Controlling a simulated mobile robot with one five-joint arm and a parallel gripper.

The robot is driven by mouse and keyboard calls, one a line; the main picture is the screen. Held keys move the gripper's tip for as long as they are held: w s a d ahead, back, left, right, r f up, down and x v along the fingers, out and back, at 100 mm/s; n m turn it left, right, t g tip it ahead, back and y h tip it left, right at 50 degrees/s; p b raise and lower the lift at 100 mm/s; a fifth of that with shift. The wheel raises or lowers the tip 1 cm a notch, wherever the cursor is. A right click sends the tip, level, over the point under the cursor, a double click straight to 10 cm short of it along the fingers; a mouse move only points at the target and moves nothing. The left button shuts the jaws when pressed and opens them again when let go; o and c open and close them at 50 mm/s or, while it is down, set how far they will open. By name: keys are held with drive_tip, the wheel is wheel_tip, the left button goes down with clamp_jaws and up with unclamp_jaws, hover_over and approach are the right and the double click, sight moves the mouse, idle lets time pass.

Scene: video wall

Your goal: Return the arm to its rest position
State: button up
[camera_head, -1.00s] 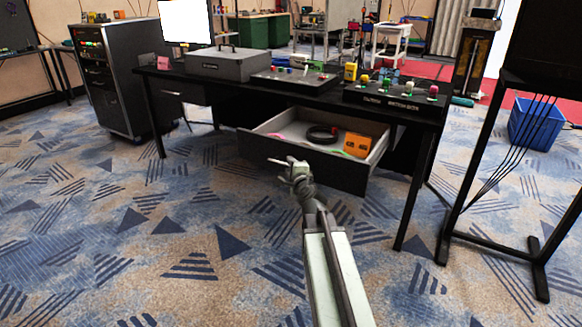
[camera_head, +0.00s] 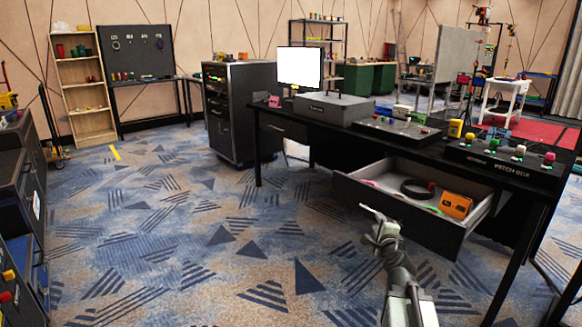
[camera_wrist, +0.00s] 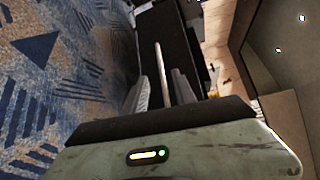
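My gripper (camera_head: 372,218) hangs in front of the open desk drawer, near its left front corner in the head view. A thin pale tip points up and left from it. In the wrist view, two grey finger parts (camera_wrist: 161,90) stand on either side of a thin pale rod. I cannot tell whether the rod is held or is part of the gripper. My arm comes up from the lower right of the head view.
The open drawer (camera_head: 432,232) of the black desk holds a black ring (camera_head: 416,189) and an orange block (camera_head: 456,205). A black cabinet (camera_head: 232,110) stands behind left. Carpet (camera_head: 190,225) is clear in the middle. Dark furniture (camera_head: 25,165) lines the left edge.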

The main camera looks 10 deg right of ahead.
drive_tip(key=w+a+n+y+p, duration=0.2)
drive_tip(key=a+n+y, duration=0.1)
drive_tip(key=a, duration=1)
drive_tip(key=s+a+f+n+g+y, duration=0.3)
drive_tip(key=a+f+n+g, duration=0.25)
drive_tip(key=a+n, duration=0.4)
drive_tip(key=s+a+f+n+g+p, duration=0.1)
drive_tip(key=s+a+f+n+g, duration=0.35)
drive_tip(key=s+f, duration=0.35)
drive_tip(key=s+d+f+n+g+h, duration=0.35)
drive_tip(key=s+d+g, duration=0.2)
drive_tip(key=s, duration=0.45)
wheel_tip(320, 180, up, 38)
drive_tip(key=s+n+p, duration=0.1)
drive_tip(key=p, duration=3.7)
drive_tip(key=shift+s+g, duration=0.3)
drive_tip(key=shift+g, duration=0.05)
